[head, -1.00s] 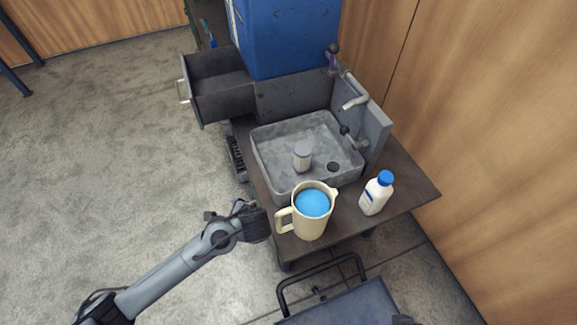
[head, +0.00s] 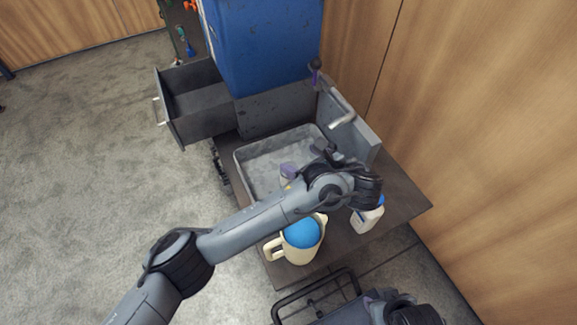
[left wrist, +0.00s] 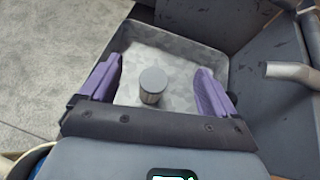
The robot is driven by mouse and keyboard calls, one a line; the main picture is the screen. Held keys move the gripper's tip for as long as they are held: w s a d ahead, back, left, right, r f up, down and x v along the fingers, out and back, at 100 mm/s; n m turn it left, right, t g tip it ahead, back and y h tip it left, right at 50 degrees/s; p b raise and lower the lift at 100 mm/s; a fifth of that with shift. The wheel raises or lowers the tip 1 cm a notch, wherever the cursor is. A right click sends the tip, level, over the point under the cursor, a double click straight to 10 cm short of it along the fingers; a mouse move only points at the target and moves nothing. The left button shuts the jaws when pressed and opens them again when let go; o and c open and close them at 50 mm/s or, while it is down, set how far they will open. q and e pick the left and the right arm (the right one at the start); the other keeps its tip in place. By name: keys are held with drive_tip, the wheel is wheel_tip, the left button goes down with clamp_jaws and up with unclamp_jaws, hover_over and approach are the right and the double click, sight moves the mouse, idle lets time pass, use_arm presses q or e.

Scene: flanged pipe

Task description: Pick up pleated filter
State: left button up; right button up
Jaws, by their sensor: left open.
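The pleated filter (left wrist: 153,88), a small upright cylinder with a grey top and pleated side, stands in the grey sink basin (head: 243,170). In the head view it is hidden by my left arm. My left gripper (left wrist: 158,70) is open, with its purple fingers spread on either side of the filter in the left wrist view and not touching it. In the head view my left gripper (head: 303,165) is over the basin.
A cream jug (head: 301,253) with a blue top and a white bottle (head: 366,219) stand on the dark table (head: 398,208) near the basin. An open drawer (head: 194,104) and a blue container (head: 262,45) are behind.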

use_arm(q)
drive_tip(key=b, duration=0.4)
approach(284, 180)
drive_tip(key=w, duration=0.4)
drive_tip(key=b+x, duration=0.1)
drive_tip(key=x, duration=0.1)
drive_tip(key=b+x, duration=0.1)
drive_tip(key=x, duration=0.3)
drive_tip(key=shift+r+b, duration=0.3)
drive_tip(key=shift+b, duration=0.1)
drive_tip(key=shift+w+a+f, duration=0.2)
drive_tip(key=shift+w+a, duration=0.15)
drive_tip(key=shift+w, duration=0.2)
drive_tip(key=c, duration=1.2)
drive_tip(key=shift+r, duration=0.15)
